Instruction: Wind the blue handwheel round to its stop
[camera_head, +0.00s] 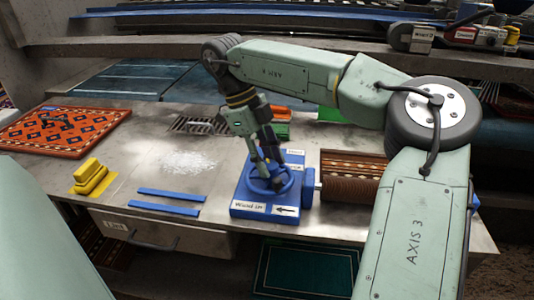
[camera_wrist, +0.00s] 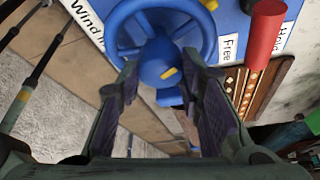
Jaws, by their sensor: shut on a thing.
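The blue handwheel (camera_head: 288,186) lies on top of a blue box (camera_head: 240,196) on the bench. In the wrist view the handwheel (camera_wrist: 158,62) shows its spokes, its hub and a small yellow mark. My gripper (camera_head: 265,168) reaches down onto the wheel from above. In the wrist view the fingers of my gripper (camera_wrist: 160,76) stand on either side of the near part of the wheel, shut on it. The exact contact is partly hidden by the fingers. The box carries labels reading "Wound up" with an arrow, "Wind in", "Free" and "Hold".
A rolled patterned rug (camera_head: 352,180) sits right of the box. A red handle (camera_wrist: 265,30) stands near the wheel. Two blue strips (camera_head: 168,200), a yellow block (camera_head: 91,176) and a red rug (camera_head: 58,130) lie to the left. The bench between is mostly clear.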

